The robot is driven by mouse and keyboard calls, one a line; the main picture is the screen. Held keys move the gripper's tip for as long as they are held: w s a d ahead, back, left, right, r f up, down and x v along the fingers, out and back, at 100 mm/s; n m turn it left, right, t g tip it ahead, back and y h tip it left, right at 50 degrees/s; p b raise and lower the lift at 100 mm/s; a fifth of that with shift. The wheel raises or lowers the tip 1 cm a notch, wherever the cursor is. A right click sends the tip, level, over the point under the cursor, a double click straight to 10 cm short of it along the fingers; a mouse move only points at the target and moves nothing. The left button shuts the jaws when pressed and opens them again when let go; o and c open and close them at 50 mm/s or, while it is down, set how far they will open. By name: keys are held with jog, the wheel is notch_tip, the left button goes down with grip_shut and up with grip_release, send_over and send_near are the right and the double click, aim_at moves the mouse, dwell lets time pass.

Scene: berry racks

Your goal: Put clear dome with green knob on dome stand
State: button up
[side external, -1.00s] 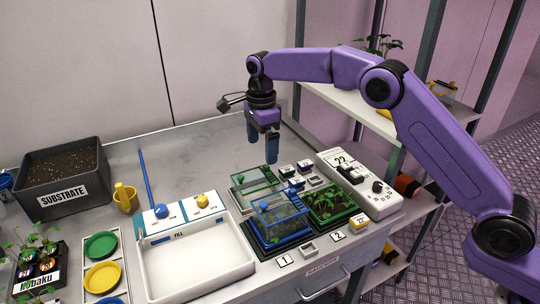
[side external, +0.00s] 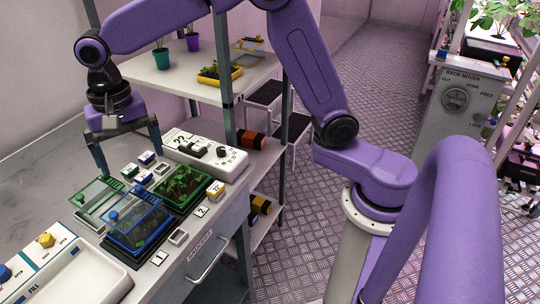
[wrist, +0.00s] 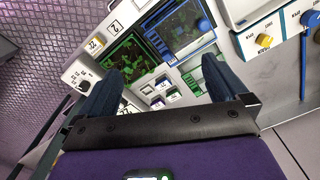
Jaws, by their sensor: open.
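The clear dome with green edging (side external: 97,196) sits at the back left of the tray group, behind the blue-rimmed clear dome (side external: 138,222). A small green knob shows on it. I cannot make out a separate dome stand under it. In the wrist view the green-edged dome (wrist: 190,80) is partly hidden by the right finger. My gripper (side external: 129,162) is open and empty, fingers pointing down, above the area behind the trays. One fingertip appears close to the dome's back edge; contact cannot be told. The wrist view shows the gripper (wrist: 160,92) with fingers wide apart.
A green tray of seedlings (side external: 182,186) stands uncovered right of the blue dome. Small labelled blocks (side external: 147,158) lie behind it. A white dial box (side external: 205,152) stands at the back right. A white basin (side external: 75,283) is at front left. Shelving stands beyond the bench.

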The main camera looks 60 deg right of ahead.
jog(key=s+d+f+n, duration=0.2)
jog(key=s+d+n, duration=0.7)
jog(key=s, duration=0.5)
jog(key=s+d+f+n, duration=0.1)
jog(key=s+d+n, duration=0.7)
jog(key=s, duration=0.6)
jog(key=shift+d+f+n, duration=0.35)
jog(key=shift+n, duration=0.15)
